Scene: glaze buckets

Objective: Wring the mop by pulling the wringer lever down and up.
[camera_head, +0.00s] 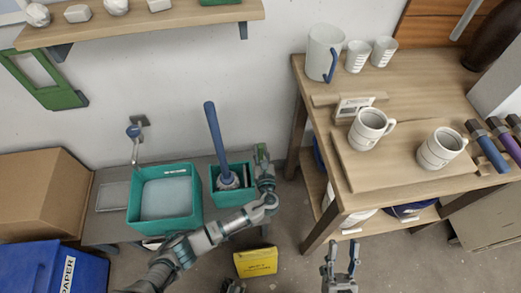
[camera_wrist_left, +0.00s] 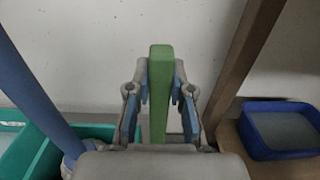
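The teal mop bucket (camera_head: 224,197) stands on a low grey bench with the blue-handled mop (camera_head: 215,130) upright in it. The green wringer lever (camera_head: 262,153) rises at the bucket's right side. In the left wrist view the lever (camera_wrist_left: 160,90) stands upright between the blue finger pads. My left gripper (camera_head: 264,168) is around the lever, with pads that look pressed to both its sides. The lever's lower end is hidden behind the gripper. My right gripper (camera_head: 341,255) is open and empty over the floor, in front of the wooden table.
A wider teal basin (camera_head: 166,226) of pale liquid stands left of the mop bucket. A yellow sign (camera_head: 256,262) lies on the floor near my left arm. The wooden table (camera_head: 425,88) with mugs stands to the right. A shelf (camera_head: 150,22) hangs above.

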